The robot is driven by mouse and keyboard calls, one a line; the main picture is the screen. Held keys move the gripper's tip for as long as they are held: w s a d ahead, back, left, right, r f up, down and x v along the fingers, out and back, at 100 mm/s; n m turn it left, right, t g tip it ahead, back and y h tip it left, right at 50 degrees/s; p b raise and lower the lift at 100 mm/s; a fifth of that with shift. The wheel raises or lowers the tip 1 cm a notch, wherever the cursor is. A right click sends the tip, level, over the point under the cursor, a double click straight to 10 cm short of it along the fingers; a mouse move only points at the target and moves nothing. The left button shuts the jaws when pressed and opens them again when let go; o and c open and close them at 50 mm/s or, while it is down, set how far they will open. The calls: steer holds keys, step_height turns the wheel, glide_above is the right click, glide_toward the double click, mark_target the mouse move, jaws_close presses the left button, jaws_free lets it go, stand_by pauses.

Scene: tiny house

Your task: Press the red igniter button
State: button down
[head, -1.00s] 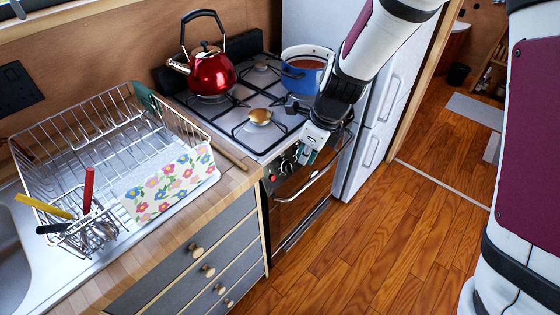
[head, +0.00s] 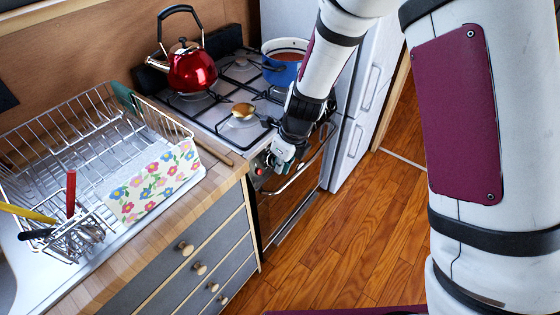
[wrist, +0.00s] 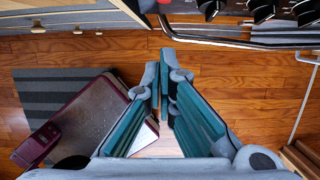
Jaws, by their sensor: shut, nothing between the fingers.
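The red igniter button (head: 258,171) shows as a small red dot at the left end of the stove's front panel. A bit of red also shows at the top edge of the wrist view (wrist: 166,2), left of the black knobs (wrist: 262,10). My gripper (head: 279,157) is just right of the button in the head view, in front of the panel, and hides some of the knobs. In the wrist view my gripper (wrist: 164,66) has its teal-padded fingers together and empty. Its tips appear below the button and apart from it.
The oven handle (head: 298,176) runs along the stove front close to my gripper. A red kettle (head: 190,70) and a blue pot (head: 284,66) stand on the hob. A dish rack (head: 60,150) is on the counter at left. The wooden floor (head: 330,235) before the stove is clear.

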mark_target(259, 172)
steer(key=shift+w+a+f, duration=0.55)
steer(key=shift+a+f, duration=0.15)
steer(key=shift+f, duration=0.5)
steer(key=shift+w+a+f, duration=0.55)
steer(key=shift+a+f, duration=0.1)
steer(key=shift+f, duration=0.55)
steer(key=shift+w+a+f, duration=0.55)
steer(key=shift+a+f, duration=0.15)
steer(key=shift+f, duration=0.5)
steer(key=shift+a, duration=0.1)
